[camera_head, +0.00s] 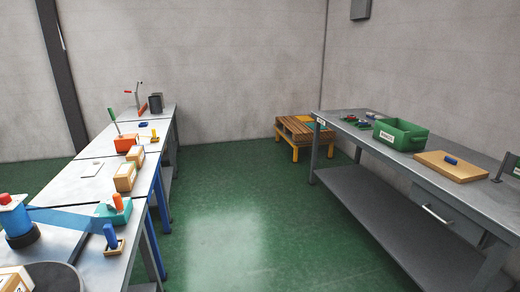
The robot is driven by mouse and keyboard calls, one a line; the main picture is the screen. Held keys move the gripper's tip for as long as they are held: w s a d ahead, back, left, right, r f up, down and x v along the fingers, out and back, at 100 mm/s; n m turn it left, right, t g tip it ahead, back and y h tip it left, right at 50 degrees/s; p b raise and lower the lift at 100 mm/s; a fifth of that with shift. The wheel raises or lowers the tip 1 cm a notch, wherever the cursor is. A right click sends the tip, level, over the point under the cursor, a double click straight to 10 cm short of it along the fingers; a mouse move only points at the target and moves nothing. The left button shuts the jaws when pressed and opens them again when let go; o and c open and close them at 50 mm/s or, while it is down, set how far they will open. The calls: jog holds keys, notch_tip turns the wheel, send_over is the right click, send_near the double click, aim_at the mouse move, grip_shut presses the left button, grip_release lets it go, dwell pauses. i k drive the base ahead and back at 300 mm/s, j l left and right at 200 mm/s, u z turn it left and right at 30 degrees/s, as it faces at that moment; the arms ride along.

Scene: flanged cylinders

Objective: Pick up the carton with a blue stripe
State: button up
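Two small tan cartons stand on the left row of benches: a nearer carton (125,177) and a farther carton (136,155). Another light box-like thing (14,279) is cut off by the bottom left corner. All are too small or too cropped for me to make out a blue stripe on any of them. My gripper is not in view.
The left benches (85,190) also hold an orange bin (126,142), a teal block (114,211) and a blue cylinder (110,236) on a wooden base. The right bench (345,128) holds a green crate (400,135) and a wooden board (440,170). Green floor (240,230) between is clear.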

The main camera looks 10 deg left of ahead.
aim_at(136, 154)
jog(key=i+j+u, duration=0.15)
jog(key=i+u, duration=0.3)
jog(key=i, duration=0.45)
jog(key=i+l+u, duration=0.15)
jog(key=i+u, duration=0.3)
jog(key=i, duration=0.45)
jog(key=i+u, duration=0.15)
jog(key=i, duration=0.35)
jog(key=i+l+u, duration=0.2)
jog(key=i, duration=0.3)
jog(key=i+u, duration=0.15)
jog(key=i, duration=0.35)
jog(key=i+u, duration=0.5)
jog(key=i+l+u, duration=0.15)
jog(key=i+u, duration=0.15)
jog(key=u, duration=0.2)
